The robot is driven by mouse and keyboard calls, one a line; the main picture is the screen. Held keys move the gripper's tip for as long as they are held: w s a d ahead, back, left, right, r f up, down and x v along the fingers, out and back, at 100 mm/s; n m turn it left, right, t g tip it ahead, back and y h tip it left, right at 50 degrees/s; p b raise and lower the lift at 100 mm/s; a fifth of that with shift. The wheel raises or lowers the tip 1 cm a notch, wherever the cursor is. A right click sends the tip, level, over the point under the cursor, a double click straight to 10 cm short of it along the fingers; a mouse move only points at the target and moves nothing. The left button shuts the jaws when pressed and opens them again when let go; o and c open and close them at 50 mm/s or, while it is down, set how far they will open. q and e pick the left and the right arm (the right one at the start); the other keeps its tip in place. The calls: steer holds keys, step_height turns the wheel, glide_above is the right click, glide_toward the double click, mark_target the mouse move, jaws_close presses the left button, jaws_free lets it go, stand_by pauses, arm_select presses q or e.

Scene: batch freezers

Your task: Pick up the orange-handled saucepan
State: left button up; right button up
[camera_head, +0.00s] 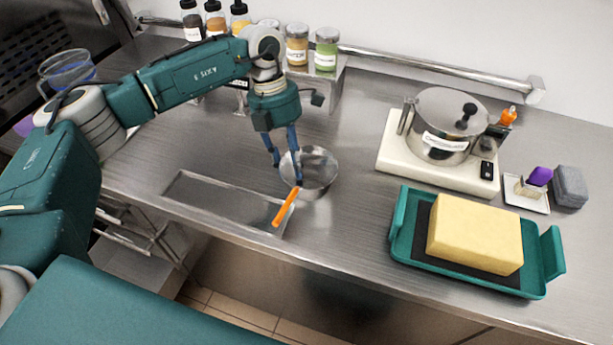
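The orange-handled saucepan (318,170) is a small steel pan on the steel counter near the middle of the view. Its orange handle (285,207) points toward the counter's front edge. My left gripper (287,174) points down at the pan's left side with its blue fingers spread apart. One fingertip shows just outside the rim and the other appears over or inside the bowl. I cannot tell whether either finger touches the pan. My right gripper is not in view.
A shallow recessed tray (215,203) lies left of the handle. A teal tray (401,238) with a yellow block (474,233) is at right. A lidded steel pot (440,125) stands on a white hot plate (395,158) behind it. Jars (297,46) line a shelf at the back.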

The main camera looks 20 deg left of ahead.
arm_select(q)
jaws_close()
steer(key=shift+r, duration=0.1)
stand_by(0.3)
